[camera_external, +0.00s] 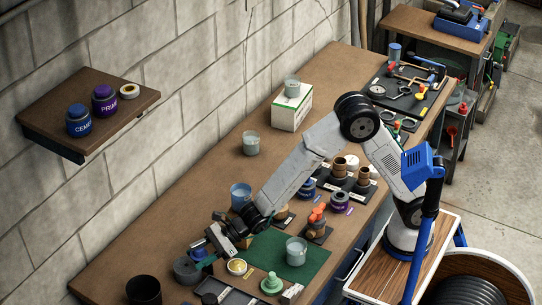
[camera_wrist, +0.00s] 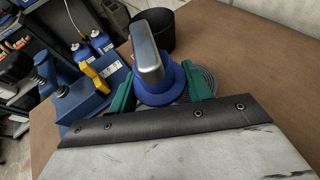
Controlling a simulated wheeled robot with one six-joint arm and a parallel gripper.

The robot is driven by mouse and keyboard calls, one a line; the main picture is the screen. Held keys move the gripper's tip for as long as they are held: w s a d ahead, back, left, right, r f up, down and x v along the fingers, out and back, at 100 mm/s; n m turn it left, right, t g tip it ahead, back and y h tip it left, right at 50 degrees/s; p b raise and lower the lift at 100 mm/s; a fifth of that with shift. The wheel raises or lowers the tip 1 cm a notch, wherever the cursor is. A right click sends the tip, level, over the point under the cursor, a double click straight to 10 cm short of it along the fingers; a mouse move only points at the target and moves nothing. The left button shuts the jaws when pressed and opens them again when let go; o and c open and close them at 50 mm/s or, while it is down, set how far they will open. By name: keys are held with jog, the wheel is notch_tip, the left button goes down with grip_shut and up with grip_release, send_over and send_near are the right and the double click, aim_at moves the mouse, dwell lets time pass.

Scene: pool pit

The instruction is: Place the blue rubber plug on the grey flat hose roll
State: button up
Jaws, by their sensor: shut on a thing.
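The blue rubber plug (camera_wrist: 158,91) is between the two teal fingertips of my gripper (camera_wrist: 160,92) in the wrist view, with a grey metal part rising in front of it. My gripper (camera_external: 208,250) is shut on the plug, which shows as a small blue shape (camera_external: 198,249) in the outside view. The grey flat hose roll (camera_external: 186,270) lies on the bench just below and left of my gripper. In the wrist view the roll's ridged coils (camera_wrist: 205,80) show behind and right of the plug, partly hidden by it. I cannot tell whether plug and roll touch.
A black cup (camera_external: 143,290) stands near the roll; it also shows in the wrist view (camera_wrist: 152,29). A blue cup (camera_external: 240,196) stands behind my wrist. A green mat (camera_external: 313,255) with a clear cup (camera_external: 296,251) lies to the right.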

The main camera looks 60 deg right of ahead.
jog(key=shift+w+a+f, duration=0.1)
jog(key=shift+w+a, duration=0.2)
jog(key=shift+w, duration=0.2)
jog(key=shift+f, duration=1.65)
jog(key=shift+f, duration=0.1)
jog(key=o, duration=1)
jog(key=v, duration=1.2)
